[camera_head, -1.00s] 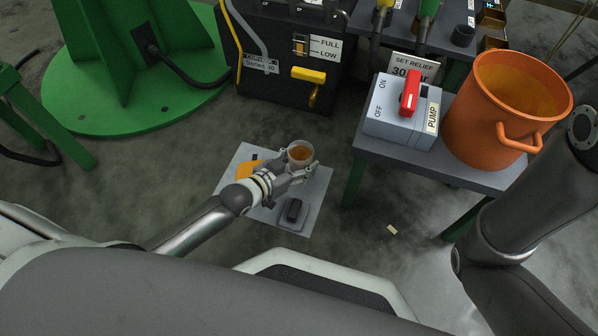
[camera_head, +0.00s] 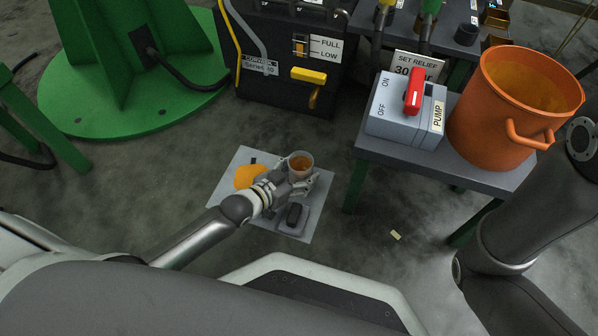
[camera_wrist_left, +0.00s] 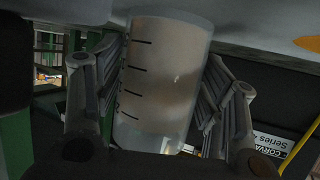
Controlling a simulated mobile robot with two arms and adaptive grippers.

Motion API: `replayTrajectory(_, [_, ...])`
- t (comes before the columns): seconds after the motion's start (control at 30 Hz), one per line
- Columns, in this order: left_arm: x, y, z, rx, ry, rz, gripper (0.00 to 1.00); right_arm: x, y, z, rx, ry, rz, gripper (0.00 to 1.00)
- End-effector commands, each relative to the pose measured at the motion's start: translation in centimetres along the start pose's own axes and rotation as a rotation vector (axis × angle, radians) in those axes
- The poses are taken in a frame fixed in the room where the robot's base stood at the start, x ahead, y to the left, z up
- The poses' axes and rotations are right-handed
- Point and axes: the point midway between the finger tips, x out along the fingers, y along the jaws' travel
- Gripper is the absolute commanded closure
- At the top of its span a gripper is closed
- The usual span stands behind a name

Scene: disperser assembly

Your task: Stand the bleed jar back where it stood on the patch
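The bleed jar (camera_head: 300,166) is a clear cup with amber fluid, near the top right part of the grey patch (camera_head: 322,195). My left gripper (camera_head: 299,179) has its fingers on either side of the jar. In the left wrist view the jar (camera_wrist_left: 163,85) shows dark graduation marks and sits between the finger pads, which appear to touch both its sides. The jar looks a little tilted in that view. I cannot tell whether its base rests on the patch. My right gripper is out of view.
An orange blob (camera_head: 249,177) and a small dark device (camera_head: 293,215) lie on the patch near my left gripper. The black cabinet (camera_head: 275,85) stands behind. A bench with the pump switch box (camera_head: 405,110) and orange pot (camera_head: 500,120) is at right.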

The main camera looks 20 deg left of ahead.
Motion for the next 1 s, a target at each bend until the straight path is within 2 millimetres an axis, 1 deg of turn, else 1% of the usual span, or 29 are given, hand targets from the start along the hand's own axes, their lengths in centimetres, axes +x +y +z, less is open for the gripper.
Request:
replayTrajectory(0.17, [-0.1, 0.0, -0.3, 0.0, 0.0, 0.0, 0.35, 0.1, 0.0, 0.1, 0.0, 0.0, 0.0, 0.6])
replayTrajectory(0.27, [-1.0, 0.0, -0.5, 0.0, -0.003, -0.001, 0.35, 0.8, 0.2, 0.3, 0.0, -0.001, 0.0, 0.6])
replayTrajectory(0.37, [-2.4, 0.0, -0.6, -0.001, -0.004, -0.001, 0.35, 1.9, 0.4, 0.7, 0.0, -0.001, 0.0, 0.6])
replayTrajectory(0.7, [-8.6, 0.0, -0.7, -0.001, -0.005, -0.001, 0.35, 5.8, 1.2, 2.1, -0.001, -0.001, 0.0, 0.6])
replayTrajectory(0.9, [-11.2, 0.0, -0.5, 0.0, -0.002, -0.001, 0.35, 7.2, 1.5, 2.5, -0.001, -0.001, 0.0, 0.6])
replayTrajectory(1.0, [-11.8, 0.0, -0.4, 0.0, -0.002, -0.001, 0.35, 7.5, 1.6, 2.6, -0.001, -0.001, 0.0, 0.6])
